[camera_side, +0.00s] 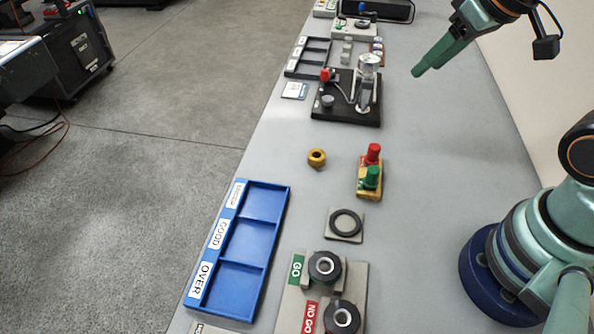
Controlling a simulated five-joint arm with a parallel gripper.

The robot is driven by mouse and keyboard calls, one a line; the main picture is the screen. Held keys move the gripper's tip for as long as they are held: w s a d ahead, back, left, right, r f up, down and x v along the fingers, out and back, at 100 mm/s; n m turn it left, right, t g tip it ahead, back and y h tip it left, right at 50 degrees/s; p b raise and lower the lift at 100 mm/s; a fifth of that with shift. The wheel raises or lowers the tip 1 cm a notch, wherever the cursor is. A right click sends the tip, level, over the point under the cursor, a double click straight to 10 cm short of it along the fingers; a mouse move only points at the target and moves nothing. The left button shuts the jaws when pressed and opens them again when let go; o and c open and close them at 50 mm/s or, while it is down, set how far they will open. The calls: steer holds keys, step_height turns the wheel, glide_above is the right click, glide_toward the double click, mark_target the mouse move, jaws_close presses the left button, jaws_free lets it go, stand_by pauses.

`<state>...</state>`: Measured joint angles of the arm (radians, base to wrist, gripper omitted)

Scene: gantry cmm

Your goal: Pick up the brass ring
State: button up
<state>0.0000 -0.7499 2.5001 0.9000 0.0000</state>
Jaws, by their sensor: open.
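The brass ring (316,158) is a small gold-coloured ring lying on the grey table, near the middle of the side view. Its dark hole faces up and nothing touches it. My gripper (418,71) is at the upper right, raised above the table, well to the right of the ring and farther back. It is open and empty. From this angle its fingers overlap, so the gap between them is hidden.
A blue sorting tray (283,213) lies front left, and a dark ring on a square plate (345,238) lies in front. A black-based gauge stand (320,111) is behind. Bare table surrounds the ring.

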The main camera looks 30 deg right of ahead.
steer(key=o, duration=0.5)
steer(key=m+g, duration=0.6)
steer(key=m, duration=1.6)
glide_above(319, 150)
steer(key=s+a, duration=0.1)
step_height(319, 150, down, 13)
step_height(319, 150, down, 12)
steer(key=shift+d+r, duration=0.1)
steer(key=shift+r, duration=0.15)
